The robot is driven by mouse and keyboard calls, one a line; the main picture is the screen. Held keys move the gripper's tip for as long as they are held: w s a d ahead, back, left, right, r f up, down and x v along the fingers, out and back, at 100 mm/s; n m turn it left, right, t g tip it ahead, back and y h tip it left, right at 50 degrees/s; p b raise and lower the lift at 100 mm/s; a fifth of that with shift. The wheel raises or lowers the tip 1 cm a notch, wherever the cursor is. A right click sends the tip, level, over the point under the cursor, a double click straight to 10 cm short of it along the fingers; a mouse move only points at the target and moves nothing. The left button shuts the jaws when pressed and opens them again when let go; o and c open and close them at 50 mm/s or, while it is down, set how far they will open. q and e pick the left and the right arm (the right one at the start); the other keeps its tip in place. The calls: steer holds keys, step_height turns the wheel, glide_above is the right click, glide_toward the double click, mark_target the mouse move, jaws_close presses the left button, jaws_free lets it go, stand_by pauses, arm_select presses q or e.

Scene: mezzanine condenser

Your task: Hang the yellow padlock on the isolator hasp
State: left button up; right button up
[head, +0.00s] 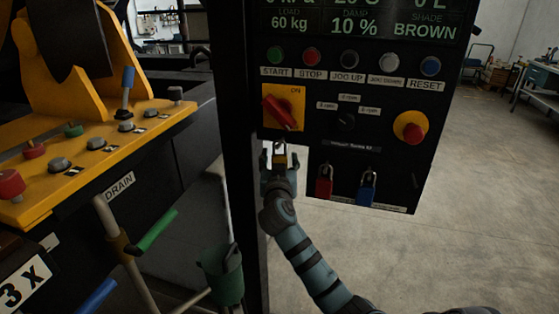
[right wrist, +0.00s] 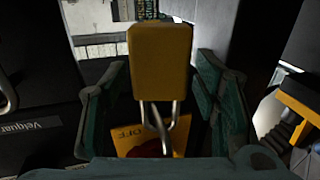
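The yellow padlock (head: 279,161) is upright just below the isolator (head: 283,108), a yellow plate with a red handle. In the right wrist view the padlock body (right wrist: 160,60) is seen upside down, its metal shackle toward the plate marked OFF (right wrist: 124,140). A metal piece crosses within the shackle and looks like the hasp; whether it passes through cannot be told for sure. My right gripper (head: 279,168) has its fingers on both sides of the padlock, with narrow gaps showing; it looks open around it. My left gripper is not in view.
A red padlock (head: 324,187) and a blue padlock (head: 366,188) hang low on the panel, right of my gripper. A red emergency button (head: 411,128) sits farther right. A dark post (head: 240,150) stands close on the left.

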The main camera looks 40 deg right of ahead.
steer(key=v, duration=1.2)
steer(key=w+a+f+n+y, duration=0.3)
steer(key=f+n, duration=0.1)
steer(key=f, duration=0.5)
steer(key=w+a+f+n+y, duration=0.3)
steer(key=f+n+y, duration=0.1)
steer(key=f, duration=0.4)
steer(key=s+a+f+n+g+y, duration=0.1)
steer(key=s+f+g, duration=0.15)
steer(key=f, duration=0.65)
steer(key=s+a+f+g+y, duration=0.1)
steer(key=s+a+f, duration=0.15)
steer(key=f, duration=0.75)
steer(key=s+f+g+y, duration=0.2)
steer(key=s+f+g, duration=0.3)
steer(key=s+f, duration=1.55)
steer(key=s+f+g, duration=0.2)
steer(key=s, duration=0.9)
steer(key=s+f+g, duration=0.1)
steer(key=s+g, duration=0.1)
steer(key=s, duration=1)
steer(key=shift+f+m, duration=0.3)
steer(key=shift+f, duration=0.1)
